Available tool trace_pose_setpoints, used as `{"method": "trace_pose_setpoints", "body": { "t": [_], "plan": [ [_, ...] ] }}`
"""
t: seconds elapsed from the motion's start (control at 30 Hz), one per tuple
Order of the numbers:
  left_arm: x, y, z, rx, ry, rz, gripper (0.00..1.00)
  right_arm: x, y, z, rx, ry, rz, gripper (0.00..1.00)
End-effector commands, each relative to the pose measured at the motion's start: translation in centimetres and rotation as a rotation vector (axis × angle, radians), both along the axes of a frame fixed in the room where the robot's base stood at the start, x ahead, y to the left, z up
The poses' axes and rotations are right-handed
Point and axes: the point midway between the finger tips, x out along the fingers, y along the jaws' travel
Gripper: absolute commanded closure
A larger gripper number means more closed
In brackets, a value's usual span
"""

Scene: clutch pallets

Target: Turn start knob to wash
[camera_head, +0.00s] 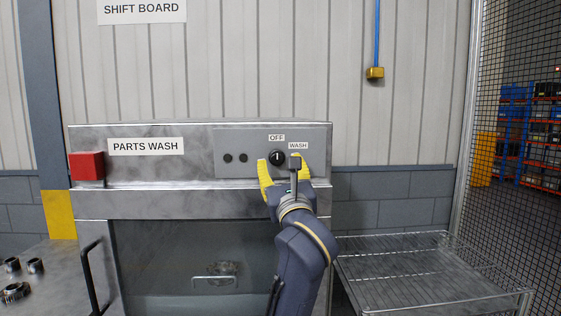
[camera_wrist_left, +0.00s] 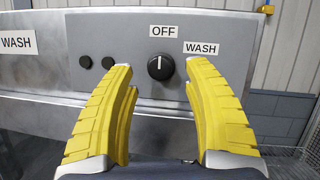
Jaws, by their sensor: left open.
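The start knob (camera_head: 277,157) is a black round knob on the grey panel of the parts washer, with a white mark pointing up to the OFF label (camera_head: 276,138). The WASH label (camera_head: 298,146) is up and to the right of it. In the left wrist view the knob (camera_wrist_left: 160,67) sits beyond and between the yellow fingers, its mark upright. My left gripper (camera_head: 280,168) is open, one finger on each side of the knob in the picture. Whether the fingertips touch the panel I cannot tell. My right gripper is not in view.
Two small black buttons (camera_head: 235,158) sit left of the knob. A red box (camera_head: 87,166) is at the washer's left end. A door handle (camera_head: 92,275) stands out at lower left. A wire rack (camera_head: 425,270) stands at right, empty.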

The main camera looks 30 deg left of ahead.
Motion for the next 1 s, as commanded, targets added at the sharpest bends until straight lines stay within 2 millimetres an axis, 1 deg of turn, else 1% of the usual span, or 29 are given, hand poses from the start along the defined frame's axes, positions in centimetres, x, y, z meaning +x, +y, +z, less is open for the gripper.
{"method": "trace_pose_setpoints", "body": {
  "t": [0.03,0.1,0.3,0.73,1.0],
  "plan": [
    [0.3,0.6,0.3,0.001,0.0,0.006,0.49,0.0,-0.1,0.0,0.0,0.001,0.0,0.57],
    [0.8,1.1,0.5,0.002,0.0,0.006,0.49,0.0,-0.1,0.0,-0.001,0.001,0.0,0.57],
    [1.5,2.2,1.0,0.002,0.0,0.01,0.49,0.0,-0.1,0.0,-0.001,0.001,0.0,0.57],
    [1.7,2.4,1.1,0.0,0.0,0.01,0.48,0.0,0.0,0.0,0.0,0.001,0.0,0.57],
    [1.7,2.4,1.1,0.0,0.0,0.01,0.8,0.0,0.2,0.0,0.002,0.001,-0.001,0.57]
  ]
}}
